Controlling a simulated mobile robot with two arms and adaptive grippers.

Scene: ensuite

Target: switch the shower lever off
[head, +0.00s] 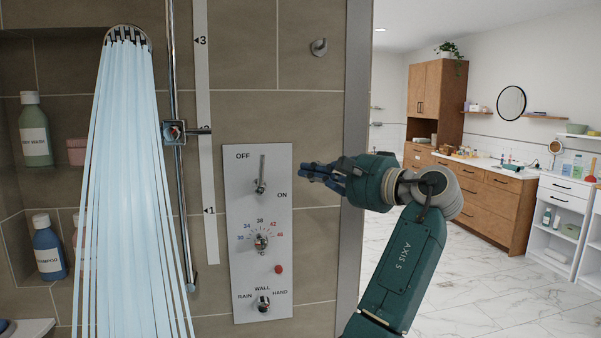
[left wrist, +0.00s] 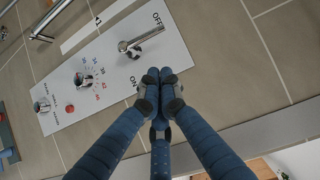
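The shower lever (head: 262,174) is a chrome handle on the upper part of a pale control panel (head: 240,215). It points up from its round base, with OFF printed to its upper left and ON to its lower right. The lever also shows in the left wrist view (left wrist: 143,38). My left gripper (head: 303,172) is just right of the panel, its blue fingers pointing left at the lever. In the left wrist view its fingertips (left wrist: 162,73) are together and empty, beside ON and apart from the lever. My right gripper is out of view.
Water streams from the shower head (head: 127,37) on the left. A temperature dial (head: 261,242), a red button (head: 278,269) and a selector knob (head: 262,304) sit lower on the panel. A vertical rail (head: 178,200) stands left of the panel. A wall edge (head: 355,130) is behind my arm.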

